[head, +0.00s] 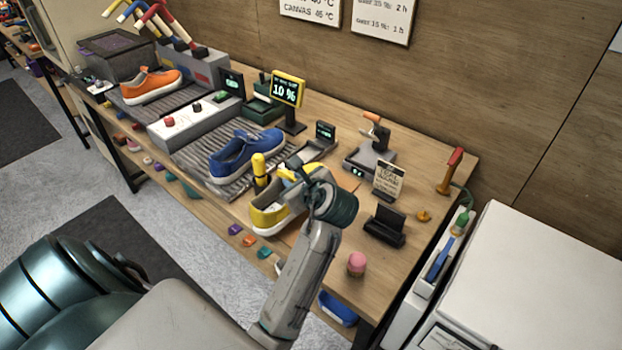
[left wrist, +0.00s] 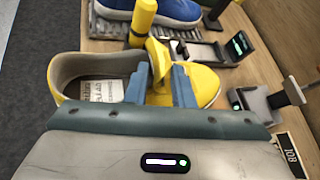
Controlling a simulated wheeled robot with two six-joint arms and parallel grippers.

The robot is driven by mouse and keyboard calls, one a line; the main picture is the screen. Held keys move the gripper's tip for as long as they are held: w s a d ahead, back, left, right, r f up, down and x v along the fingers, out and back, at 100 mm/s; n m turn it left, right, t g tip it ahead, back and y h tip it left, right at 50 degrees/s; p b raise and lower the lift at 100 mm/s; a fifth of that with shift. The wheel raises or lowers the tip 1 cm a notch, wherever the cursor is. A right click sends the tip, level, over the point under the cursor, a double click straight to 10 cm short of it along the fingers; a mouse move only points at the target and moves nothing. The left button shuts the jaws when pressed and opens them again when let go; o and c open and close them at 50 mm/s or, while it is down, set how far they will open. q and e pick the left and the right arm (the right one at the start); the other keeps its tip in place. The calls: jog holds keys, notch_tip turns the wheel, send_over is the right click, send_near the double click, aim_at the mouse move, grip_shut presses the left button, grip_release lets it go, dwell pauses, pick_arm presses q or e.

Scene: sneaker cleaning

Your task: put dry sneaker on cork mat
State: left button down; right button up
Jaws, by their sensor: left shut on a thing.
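The yellow sneaker (head: 266,217) is near the table's front edge, right of the blue sneaker. It shows large in the left wrist view (left wrist: 207,84), with its opening and pale insole facing up. My left gripper (head: 300,174) is over it, with its blue fingers (left wrist: 160,78) shut on its yellow upper near the tongue. Whether the sole touches the surface below cannot be told. A small tan patch (head: 346,178) behind the gripper may be the cork mat; the sneaker and my arm hide most of that area. My right gripper is not in view.
A blue sneaker (head: 243,153) and an orange sneaker (head: 151,86) stand on ribbed grey racks. A yellow upright tool (head: 259,170) is close beside the yellow sneaker. A yellow display (head: 288,90) reads 10 %. A black stand (head: 384,226) and a pink item (head: 356,264) are at right.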

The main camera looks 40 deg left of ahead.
pick_arm(q)
jog(key=w, duration=0.5)
jog(key=shift+w+d+f+p, duration=0.15)
jog(key=shift+w+d+p, duration=0.05)
jog(key=shift+d+p, duration=0.2)
notch_tip(320, 180, down, 3)
jog(key=shift+r+p, duration=0.15)
jog(key=shift+p, duration=0.3)
jog(key=shift+f, duration=0.45)
jog(key=c, duration=1.2)
grip_release()
jog(key=shift+c, duration=0.2)
